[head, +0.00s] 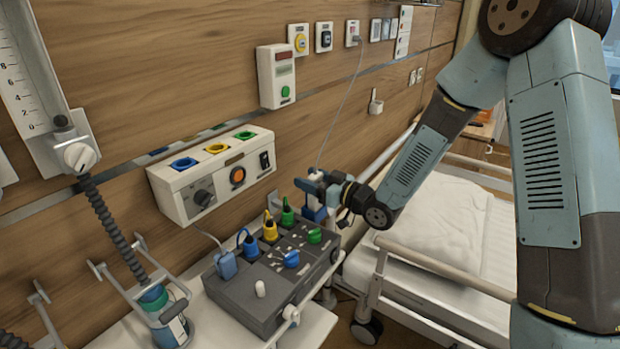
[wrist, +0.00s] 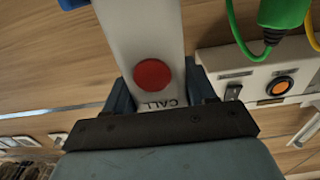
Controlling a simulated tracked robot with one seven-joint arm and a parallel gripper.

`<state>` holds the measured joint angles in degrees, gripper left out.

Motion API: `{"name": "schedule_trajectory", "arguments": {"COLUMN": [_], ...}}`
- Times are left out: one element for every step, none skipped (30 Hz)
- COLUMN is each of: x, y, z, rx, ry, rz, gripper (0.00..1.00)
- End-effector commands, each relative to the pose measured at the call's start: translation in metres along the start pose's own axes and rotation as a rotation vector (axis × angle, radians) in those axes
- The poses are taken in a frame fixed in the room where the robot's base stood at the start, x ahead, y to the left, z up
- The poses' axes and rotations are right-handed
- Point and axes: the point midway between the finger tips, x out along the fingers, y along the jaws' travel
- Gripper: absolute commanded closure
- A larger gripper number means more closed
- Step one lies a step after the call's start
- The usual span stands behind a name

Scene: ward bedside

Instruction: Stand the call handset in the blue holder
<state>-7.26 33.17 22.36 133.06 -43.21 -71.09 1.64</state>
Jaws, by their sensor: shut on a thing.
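The call handset (wrist: 148,45) is white with a red button and the word CALL. In the wrist view it lies between the two fingers of my gripper (wrist: 165,92), which is shut on it. In the head view my gripper (head: 318,188) is at the right end of the grey box and hides most of the handset; a white bit of it (head: 315,174) shows at the top, with the cord above. A blue part, seemingly the blue holder (head: 314,213), shows just below my gripper. A blue edge also shows by the handset's far end in the wrist view (wrist: 72,4). I cannot tell whether the handset is inside the holder.
The grey box (head: 245,310) with coloured plugs stands left of my gripper on a white shelf. A white wall panel (head: 180,200) is behind it. The bed (head: 440,225) and its rails are to the right. A thin cord (head: 340,105) runs up to a wall socket.

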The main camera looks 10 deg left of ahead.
Motion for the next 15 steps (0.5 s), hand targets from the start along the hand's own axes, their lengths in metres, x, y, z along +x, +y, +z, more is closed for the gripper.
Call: {"name": "schedule_trajectory", "arguments": {"x": [0.0000,0.0000,0.0000,0.0000,0.0000,0.0000,0.0000,0.0000,-0.0001,-0.0001,-0.0001,-0.0001,-0.0001,-0.0001,-0.0001], "y": [0.0000,0.0000,0.0000,0.0000,0.0000,0.0000,0.0000,0.0000,0.0000,0.0000,0.0000,0.0000,0.0000,0.0000,0.0000], "z": [0.0011,0.0017,0.0026,0.0032,0.0039,0.0047,0.0054,0.0060,0.0068,0.0074,0.0080,0.0087,0.0093,0.0098,0.0103], "rx": [0.000,0.000,0.000,0.000,0.000,0.000,0.001,0.001,0.001,0.001,0.001,0.001,0.001,0.001,0.001], "ry": [0.000,0.000,0.000,0.000,0.000,0.000,0.000,0.000,0.000,0.000,0.000,0.000,0.000,0.000,0.001], "rz": [0.000,0.000,0.000,0.000,0.000,0.000,0.000,0.000,0.000,0.000,0.000,0.000,0.000,0.000,0.000], "gripper": [0.78,0.78,0.78,0.78,0.78,0.78,0.78,0.78,0.78,0.78,0.78,0.78,0.78,0.78,0.78]}}
